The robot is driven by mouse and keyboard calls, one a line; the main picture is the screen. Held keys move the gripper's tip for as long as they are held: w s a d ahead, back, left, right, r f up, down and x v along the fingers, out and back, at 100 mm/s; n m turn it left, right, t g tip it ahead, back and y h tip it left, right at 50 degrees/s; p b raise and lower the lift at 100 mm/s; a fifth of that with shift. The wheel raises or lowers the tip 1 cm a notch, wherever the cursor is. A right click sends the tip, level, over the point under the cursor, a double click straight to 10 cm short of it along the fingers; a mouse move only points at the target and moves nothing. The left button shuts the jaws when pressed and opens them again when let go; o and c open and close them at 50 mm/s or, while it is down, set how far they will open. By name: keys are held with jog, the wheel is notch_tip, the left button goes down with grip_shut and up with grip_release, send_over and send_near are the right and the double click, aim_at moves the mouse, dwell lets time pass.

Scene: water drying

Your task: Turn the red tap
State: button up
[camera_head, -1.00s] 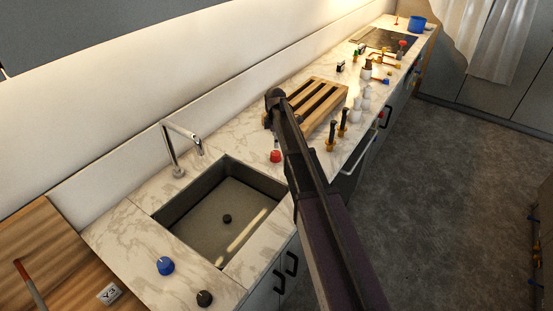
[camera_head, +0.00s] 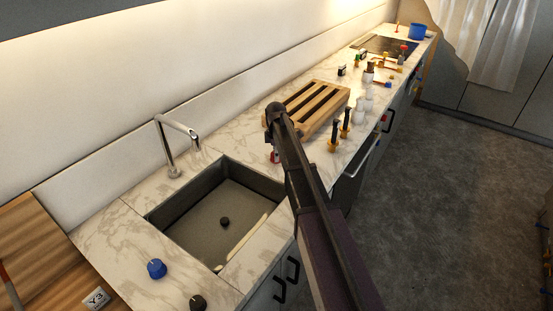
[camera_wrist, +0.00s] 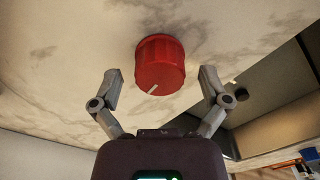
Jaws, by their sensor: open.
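The red tap (camera_wrist: 160,64) is a round ribbed knob with a white pointer line, set on the marble counter (camera_wrist: 60,60). In the head view only a sliver of the red tap (camera_head: 275,156) shows beside my arm, at the right back corner of the sink. My gripper (camera_wrist: 160,78) is open, with one finger to the left of the tap and one to the right. Gaps show between both fingers and the tap, and nothing is held. In the head view my arm hides the fingers.
The sink (camera_head: 170,212) with a faucet (camera_head: 165,145) lies left of my arm. A blue knob (camera_head: 157,268) and a black knob (camera_head: 198,302) sit on its near side. A wooden rack (camera_head: 338,97) and dark-handled upright items (camera_head: 345,122) stand close beyond my arm.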

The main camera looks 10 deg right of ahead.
jog(key=shift+f, duration=0.3)
jog(key=c, duration=1.1)
jog(key=shift+c, duration=0.2)
